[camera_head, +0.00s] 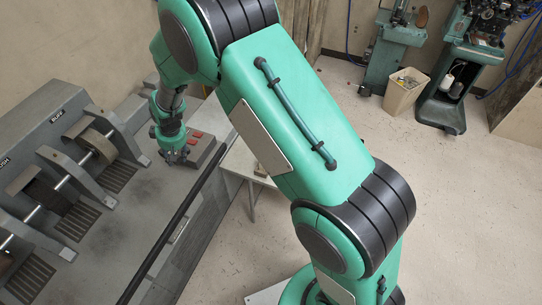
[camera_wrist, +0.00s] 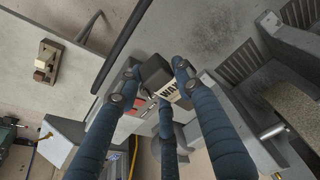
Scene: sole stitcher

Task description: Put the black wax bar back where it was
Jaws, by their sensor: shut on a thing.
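The black wax bar (camera_wrist: 156,72) shows in the wrist view, dark with a pale label reading "WAX" on one side. My gripper (camera_wrist: 160,84) has blue-grey fingers, and their tips are closed around the bar. The bar sits between the fingers, partly covered by them. In the head view my gripper (camera_head: 174,154) hangs above the grey machine's top, close to the control box with red buttons (camera_head: 196,134). I cannot make out the bar in the head view.
The grey machine (camera_head: 130,225) carries wheels and brushes on a shaft (camera_head: 66,180) and slotted grates at left. A long black rail (camera_head: 178,216) runs along its front. A pale table (camera_head: 238,162) stands beyond. A bin (camera_head: 404,92) and green machines stand at the back right.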

